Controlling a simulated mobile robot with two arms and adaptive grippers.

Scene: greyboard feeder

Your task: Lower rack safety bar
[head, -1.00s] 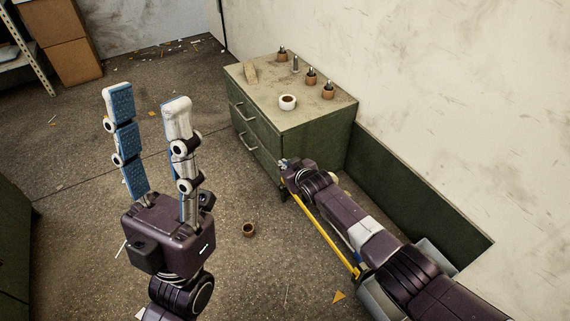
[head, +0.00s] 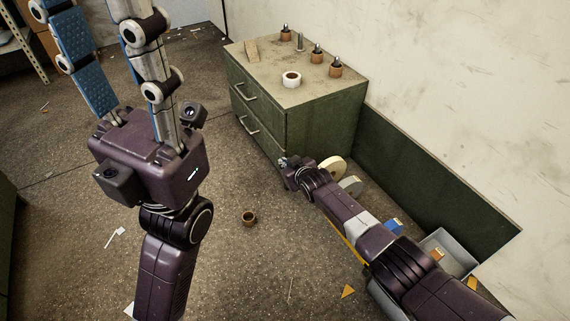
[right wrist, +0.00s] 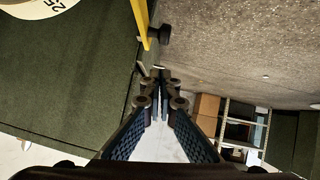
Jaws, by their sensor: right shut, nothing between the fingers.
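The yellow safety bar (head: 346,247) shows only as a short strip along the left edge of my right arm in the head view; the arm hides the rest. In the right wrist view the yellow bar (right wrist: 141,22) ends near a dark knob, just beyond my fingertips. My right gripper (head: 285,162) is low beside the cabinet's front corner. In the right wrist view its fingers (right wrist: 160,76) converge, shut with nothing between them. My left gripper (head: 85,12) is raised at the upper left, its fingers apart and empty, tips cut off by the frame.
A green cabinet (head: 326,125) stands behind my right gripper, with a white tape roll (head: 291,79) and several small items on top. Reels (head: 332,168) and a grey bin (head: 447,240) lie right of my right arm. A brown ring (head: 249,218) lies on open floor.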

